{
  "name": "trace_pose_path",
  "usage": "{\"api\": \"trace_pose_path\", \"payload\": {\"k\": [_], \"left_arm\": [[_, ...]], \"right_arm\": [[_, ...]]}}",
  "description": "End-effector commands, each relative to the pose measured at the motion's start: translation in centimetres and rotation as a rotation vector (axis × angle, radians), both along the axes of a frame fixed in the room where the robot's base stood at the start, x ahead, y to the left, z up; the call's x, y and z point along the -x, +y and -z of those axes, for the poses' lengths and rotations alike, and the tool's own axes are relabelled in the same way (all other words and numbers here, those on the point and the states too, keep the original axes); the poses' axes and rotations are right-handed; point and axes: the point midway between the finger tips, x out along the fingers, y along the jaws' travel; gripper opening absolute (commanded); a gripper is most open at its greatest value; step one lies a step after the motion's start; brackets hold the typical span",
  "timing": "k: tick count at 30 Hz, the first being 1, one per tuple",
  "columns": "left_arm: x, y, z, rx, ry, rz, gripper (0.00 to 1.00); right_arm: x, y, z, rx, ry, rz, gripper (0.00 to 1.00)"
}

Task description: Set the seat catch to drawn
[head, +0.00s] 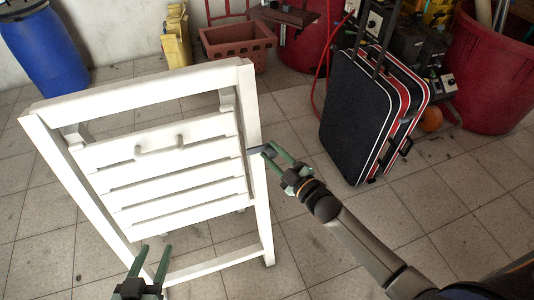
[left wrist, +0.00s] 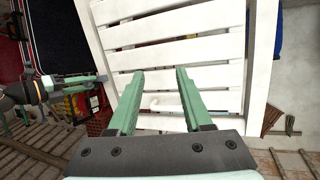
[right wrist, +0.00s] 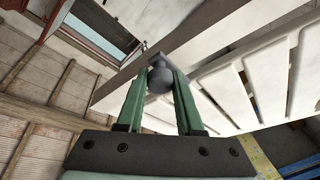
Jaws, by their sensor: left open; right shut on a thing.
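A white slatted folding chair (head: 247,90) stands upright on the tiled floor, its slatted seat (head: 160,175) folded up within the frame. A handle (head: 158,147) is on the upper slats. The dark grey seat catch (head: 262,149) sits on the chair's right side rail. My right gripper (head: 274,155) is shut on its rounded knob, which shows between the fingers in the right wrist view (right wrist: 160,78). My left gripper (head: 152,262) is open and empty, low in front of the chair. The left wrist view shows its spread fingers (left wrist: 160,85) before the slats. The catch's inner end is hidden.
A black and red suitcase (head: 357,115) stands right of the chair. Behind are a blue barrel (head: 45,50), a yellow canister (head: 176,38), a terracotta crate (head: 238,45) and red tubs (head: 490,75).

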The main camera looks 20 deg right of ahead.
Motion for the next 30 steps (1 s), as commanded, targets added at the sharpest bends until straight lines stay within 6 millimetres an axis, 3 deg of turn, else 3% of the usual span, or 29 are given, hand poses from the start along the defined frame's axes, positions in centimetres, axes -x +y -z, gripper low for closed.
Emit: {"api": "trace_pose_path", "payload": {"k": [5,6,13,22,26,30], "left_arm": [[0.0,0.0,0.0,-0.002,-0.003,0.0,0.5],[0.0,0.0,-0.1,-0.001,-0.004,0.0,0.5],[-0.1,0.1,-0.1,-0.001,-0.004,0.0,0.5],[-0.1,0.1,-0.1,-0.001,-0.005,-0.001,0.5],[0.2,0.1,0.1,0.0,0.022,-0.002,0.5],[2.0,0.0,3.3,-0.003,0.155,-0.005,0.5]], "right_arm": [[0.0,-0.4,0.3,0.004,0.007,0.007,0.0],[0.0,-0.5,0.3,0.004,0.007,0.007,0.38],[0.0,-0.4,0.2,0.002,0.003,0.006,0.64],[0.1,-0.3,0.1,0.002,0.002,0.005,0.66],[1.0,-0.6,0.0,0.002,0.003,0.006,0.66],[3.2,-1.3,0.1,0.002,0.006,0.005,0.66]]}}
